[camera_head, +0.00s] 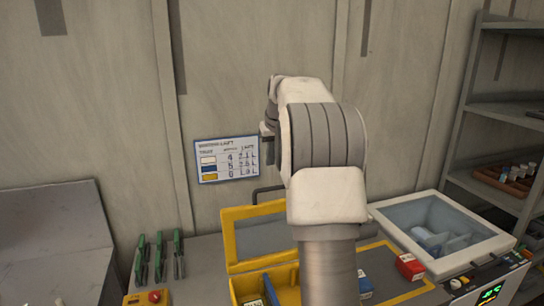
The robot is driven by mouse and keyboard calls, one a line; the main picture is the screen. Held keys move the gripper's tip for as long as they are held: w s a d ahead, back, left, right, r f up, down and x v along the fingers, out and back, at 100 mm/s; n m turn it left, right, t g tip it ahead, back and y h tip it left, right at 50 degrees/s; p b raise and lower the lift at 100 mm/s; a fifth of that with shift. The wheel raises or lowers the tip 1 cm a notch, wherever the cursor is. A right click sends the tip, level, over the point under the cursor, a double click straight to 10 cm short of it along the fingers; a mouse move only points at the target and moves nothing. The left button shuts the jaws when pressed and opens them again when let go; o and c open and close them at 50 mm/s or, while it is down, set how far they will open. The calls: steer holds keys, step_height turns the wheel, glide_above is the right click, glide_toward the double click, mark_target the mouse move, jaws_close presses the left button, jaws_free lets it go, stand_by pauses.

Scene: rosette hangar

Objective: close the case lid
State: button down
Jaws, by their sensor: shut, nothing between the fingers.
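The yellow case stands on the bench at the bottom centre. Its lid (229,240) is open and stands up at the back, a yellow frame around a grey panel. The open base (241,287) in front holds a blue item and a pale one; its right part is hidden by my arm. A dark handle (268,189) shows above the lid's top edge. My gripper (268,154) shows only in part, at the left of my arm's upper links, above the lid and apart from it. It looks shut and empty; much of it is hidden behind my arm.
Right of the case, a yellow-edged area (418,291) holds a red box (409,266) and a blue box (366,287). Green-handled tools (159,258) and a red button (154,297) are at left. Shelves (505,110) rise at right.

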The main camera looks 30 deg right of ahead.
step_height(320, 180, down, 6)
steer(key=s, duration=0.1)
steer(key=shift+s+a+p, duration=0.2)
steer(key=shift+p, duration=0.1)
steer(key=shift+s+f+b, duration=0.15)
steer(key=shift+b, duration=0.2)
stand_by(0.4)
